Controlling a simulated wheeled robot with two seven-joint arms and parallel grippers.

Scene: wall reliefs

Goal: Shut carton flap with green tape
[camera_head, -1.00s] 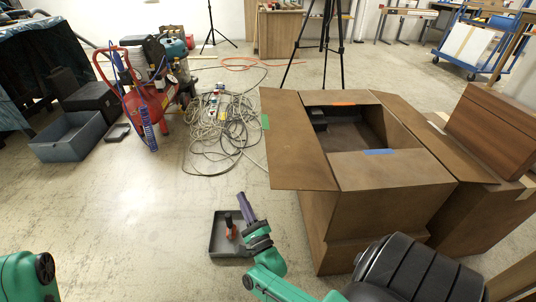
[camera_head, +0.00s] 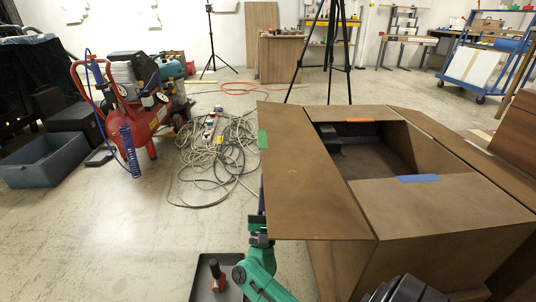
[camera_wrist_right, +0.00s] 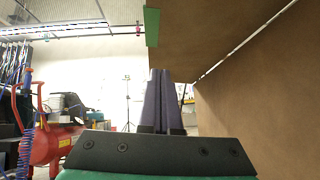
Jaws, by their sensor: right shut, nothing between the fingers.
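The open carton (camera_head: 420,255) stands at the right in the head view. Its left flap (camera_head: 308,180) sticks out to the left, with green tape (camera_head: 262,140) on its outer edge. My right gripper (camera_head: 262,197) is shut and empty at the flap's left edge, its fingers partly hidden by the flap. In the right wrist view its fingers (camera_wrist_right: 161,90) point up beneath the flap (camera_wrist_right: 210,30), near the green tape (camera_wrist_right: 152,27). I cannot tell if they touch it. The carton's side wall (camera_wrist_right: 270,90) is at the right there. My left gripper is out of view.
The flap with orange tape (camera_head: 360,120) and the flap with blue tape (camera_head: 418,179) also show on the carton. A grey tray (camera_head: 205,280) lies on the floor beside my right arm. Coiled cables (camera_head: 215,160) and a red compressor (camera_head: 145,120) are at the left.

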